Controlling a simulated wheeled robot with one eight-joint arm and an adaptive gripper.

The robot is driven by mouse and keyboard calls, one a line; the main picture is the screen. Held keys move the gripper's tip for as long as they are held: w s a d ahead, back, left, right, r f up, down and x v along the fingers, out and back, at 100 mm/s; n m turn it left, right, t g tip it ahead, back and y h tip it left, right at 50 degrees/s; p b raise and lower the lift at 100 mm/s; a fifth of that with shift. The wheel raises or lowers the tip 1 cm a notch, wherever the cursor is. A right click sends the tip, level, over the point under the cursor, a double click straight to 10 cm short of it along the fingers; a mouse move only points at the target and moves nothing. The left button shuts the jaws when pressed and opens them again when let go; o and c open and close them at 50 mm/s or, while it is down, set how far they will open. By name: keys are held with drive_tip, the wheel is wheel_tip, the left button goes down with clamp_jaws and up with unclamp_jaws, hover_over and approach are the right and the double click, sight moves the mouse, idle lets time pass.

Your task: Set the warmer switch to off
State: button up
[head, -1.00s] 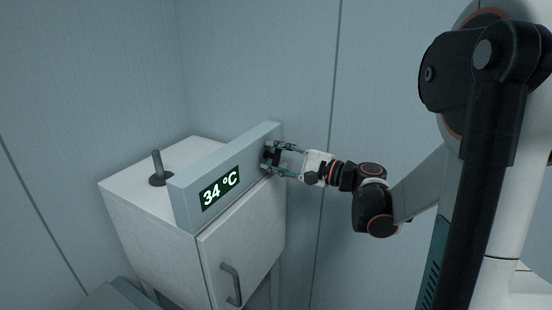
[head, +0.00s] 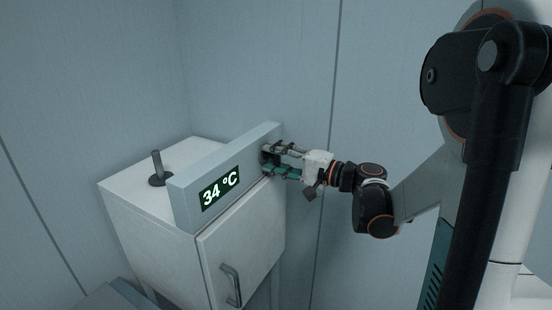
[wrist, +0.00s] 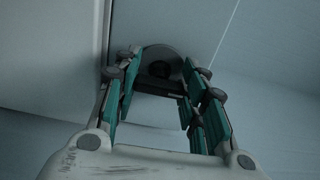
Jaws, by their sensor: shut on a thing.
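The warmer is a white cabinet (head: 222,255) with a raised pale panel (head: 184,203) along its top front edge. A lit display (head: 220,190) on the panel reads 34 °C. The warmer switch (head: 266,156) is a dark piece at the panel's right end, mostly hidden by the fingers. In the wrist view, its round grey plate and dark knob (wrist: 160,69) show beyond and between the fingers. My gripper (head: 269,160) is at the panel's right end, shut on the switch. Its teal-padded fingers (wrist: 158,88) stand on either side of the knob. The switch's setting cannot be read.
A short grey post (head: 156,163) on a dark round base stands on the cabinet top, left of the panel. A door handle (head: 231,286) is on the cabinet front below. Pale walls stand close behind and to the right.

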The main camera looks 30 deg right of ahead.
drive_tip(key=o, duration=1.1)
drive_tip(key=v, duration=1.2)
drive_tip(key=shift+a, duration=0.1)
